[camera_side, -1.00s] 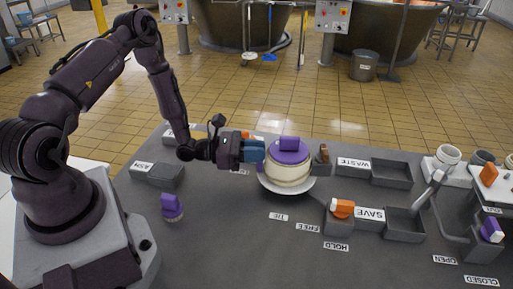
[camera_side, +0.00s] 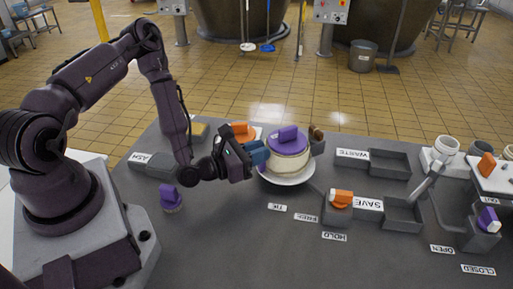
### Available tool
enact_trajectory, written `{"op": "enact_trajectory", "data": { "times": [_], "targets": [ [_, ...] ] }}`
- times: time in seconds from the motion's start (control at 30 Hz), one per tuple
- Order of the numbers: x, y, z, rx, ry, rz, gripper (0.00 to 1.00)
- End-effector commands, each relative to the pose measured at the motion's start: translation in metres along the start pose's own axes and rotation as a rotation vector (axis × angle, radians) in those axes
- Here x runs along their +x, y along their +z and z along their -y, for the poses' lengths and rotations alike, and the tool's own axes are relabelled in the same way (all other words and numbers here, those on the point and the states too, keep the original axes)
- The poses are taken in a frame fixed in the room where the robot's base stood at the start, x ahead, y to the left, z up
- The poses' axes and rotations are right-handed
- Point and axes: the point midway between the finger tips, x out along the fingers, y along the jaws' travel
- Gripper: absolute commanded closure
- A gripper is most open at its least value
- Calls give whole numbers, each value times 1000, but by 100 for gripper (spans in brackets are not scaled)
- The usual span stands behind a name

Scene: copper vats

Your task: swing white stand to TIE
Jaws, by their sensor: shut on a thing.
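The white stand (camera_side: 292,181) is a round white dish on the grey table. It carries a cream drum (camera_side: 286,164) with a purple lid and an upright purple grip (camera_side: 288,134). My gripper (camera_side: 263,154), with blue fingers, is at the stand's left side, slanting up to the right, and is shut there. The exact part between the fingers is hidden. The TIE label (camera_side: 277,206) lies on the table in front of the stand. The FREE label (camera_side: 306,217) is to its right.
The HOLD label (camera_side: 334,237) lies below an orange-topped block (camera_side: 340,198). SAVE (camera_side: 403,214) and WASTE (camera_side: 392,166) trays stand at right. An orange-topped item (camera_side: 242,131) is behind my gripper. A purple-topped brush-like item (camera_side: 171,198) stands front left, with bare table around it.

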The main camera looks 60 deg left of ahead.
Motion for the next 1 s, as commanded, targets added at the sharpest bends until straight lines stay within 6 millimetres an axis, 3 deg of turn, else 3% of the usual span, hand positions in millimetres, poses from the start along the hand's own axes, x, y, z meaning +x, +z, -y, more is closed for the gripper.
{"op": "enact_trajectory", "data": {
  "times": [1.0],
  "targets": [
    [9,0,39,-8,500,0,100]
  ]
}}
